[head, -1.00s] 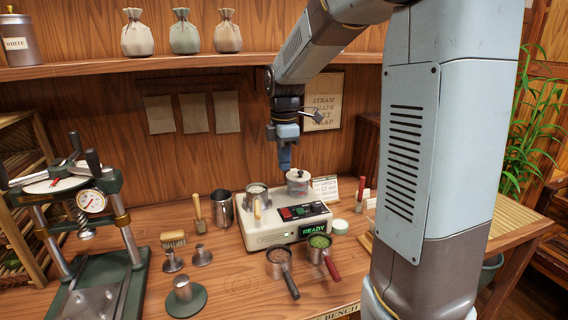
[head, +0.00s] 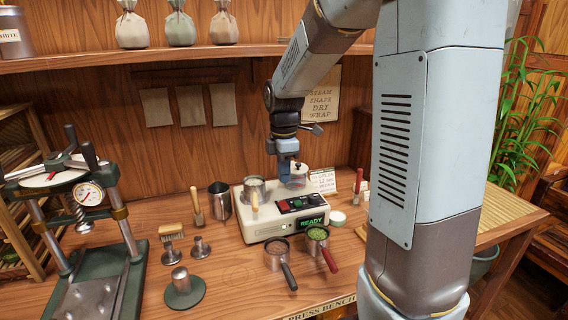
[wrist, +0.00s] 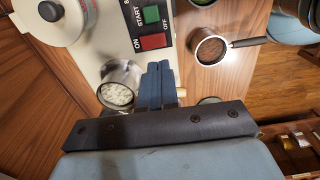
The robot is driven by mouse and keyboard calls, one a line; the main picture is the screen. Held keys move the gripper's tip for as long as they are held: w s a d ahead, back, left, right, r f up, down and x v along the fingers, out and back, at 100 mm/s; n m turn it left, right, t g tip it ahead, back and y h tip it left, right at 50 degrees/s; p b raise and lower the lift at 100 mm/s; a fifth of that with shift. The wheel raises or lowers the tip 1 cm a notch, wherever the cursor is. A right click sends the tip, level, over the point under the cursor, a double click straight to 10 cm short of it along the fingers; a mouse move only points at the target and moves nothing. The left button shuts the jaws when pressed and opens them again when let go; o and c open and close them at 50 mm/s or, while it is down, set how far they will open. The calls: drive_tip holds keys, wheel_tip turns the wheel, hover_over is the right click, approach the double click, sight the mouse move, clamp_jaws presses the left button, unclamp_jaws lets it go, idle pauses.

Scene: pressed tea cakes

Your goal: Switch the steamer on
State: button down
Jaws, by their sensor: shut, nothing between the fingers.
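The steamer (head: 262,228) is a cream box on the bench with a dark control panel and a lit green READY display (head: 311,221). Its red button (head: 283,206) and green button (head: 296,203) sit side by side. In the wrist view the red button (wrist: 153,41) is beside the word ON and the green button (wrist: 151,14) beside START. My gripper (head: 285,180) is shut and empty, pointing down above the steamer. In the wrist view its blue fingertips (wrist: 159,66) appear just below the red button; whether they touch anything cannot be told.
On the steamer stand a metal cup (head: 254,188) and a lidded white pot (head: 297,178), close to my fingers. Two handled cups, one brown-filled (head: 276,250) and one green-filled (head: 317,235), stand in front. A press (head: 95,255) is at left.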

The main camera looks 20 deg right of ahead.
sight(284, 206)
wheel_tip(284, 206, down, 9)
drive_tip(key=shift+r, duration=0.2)
idle(0.4)
drive_tip(key=shift+s+f, duration=0.15)
drive_tip(key=shift+f, duration=0.05)
drive_tip(key=shift+w, duration=0.2)
drive_tip(key=shift+w+r, duration=0.2)
drive_tip(key=shift+w, duration=0.45)
wheel_tip(284, 206, up, 14)
idle(0.7)
